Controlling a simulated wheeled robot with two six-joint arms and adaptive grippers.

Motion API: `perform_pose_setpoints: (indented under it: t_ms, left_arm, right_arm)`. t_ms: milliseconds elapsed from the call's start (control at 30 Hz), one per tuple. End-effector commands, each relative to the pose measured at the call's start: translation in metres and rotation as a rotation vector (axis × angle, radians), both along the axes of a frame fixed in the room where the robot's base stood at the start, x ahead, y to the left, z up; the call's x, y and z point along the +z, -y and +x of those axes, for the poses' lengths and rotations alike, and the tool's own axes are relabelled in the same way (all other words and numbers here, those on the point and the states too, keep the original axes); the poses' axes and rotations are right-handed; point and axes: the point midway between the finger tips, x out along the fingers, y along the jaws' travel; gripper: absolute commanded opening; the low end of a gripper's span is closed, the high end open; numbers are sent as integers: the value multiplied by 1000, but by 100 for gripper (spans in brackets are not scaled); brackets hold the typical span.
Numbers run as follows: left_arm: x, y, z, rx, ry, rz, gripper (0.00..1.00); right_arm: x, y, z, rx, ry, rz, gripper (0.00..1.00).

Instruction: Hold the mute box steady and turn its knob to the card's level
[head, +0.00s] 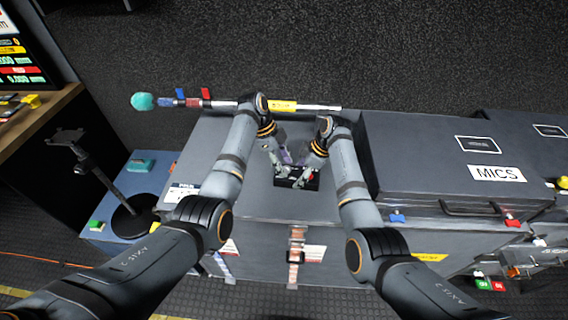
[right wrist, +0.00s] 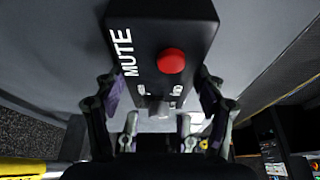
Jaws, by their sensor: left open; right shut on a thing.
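The mute box (head: 297,183) is a small black box on the grey case top in the head view, partly covered by both grippers. In the right wrist view the box (right wrist: 195,28) shows white MUTE lettering, a red button (right wrist: 171,61) and a small grey knob (right wrist: 157,106) near its lower end. My right gripper (right wrist: 160,95) has a finger at each side of the box and is shut on it. My left gripper (head: 284,163) is open above the left part of the box in the head view. Its contact with the knob cannot be made out. I cannot identify the level card with certainty.
A grey MICS case (head: 420,155) stands close on the right. A boom pole with a teal tip (head: 142,101) lies along the back edge. A white label (head: 182,192) is at the left. A stand (head: 95,165) and a blue surface (head: 155,183) are further left.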

Motion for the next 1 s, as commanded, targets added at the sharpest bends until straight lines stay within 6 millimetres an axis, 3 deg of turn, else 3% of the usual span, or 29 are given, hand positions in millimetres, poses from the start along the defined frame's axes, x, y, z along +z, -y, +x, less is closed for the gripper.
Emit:
perform_pose_setpoints:
  t_ms: [300, 633, 1000]
  left_arm:
    - [-3, 1, 0, 0, 1, 0, 45]
    - [-3, 1, 0, 0, 1, 0, 1]
    - [-3, 1, -1, 130, 1, -1, 0]
  right_arm:
    - [0, 0, 0, 0, 1, 0, 28]
    - [0, 0, 0, 0, 1, 0, 28]
    - [0, 0, 0, 0, 1, 0, 28]
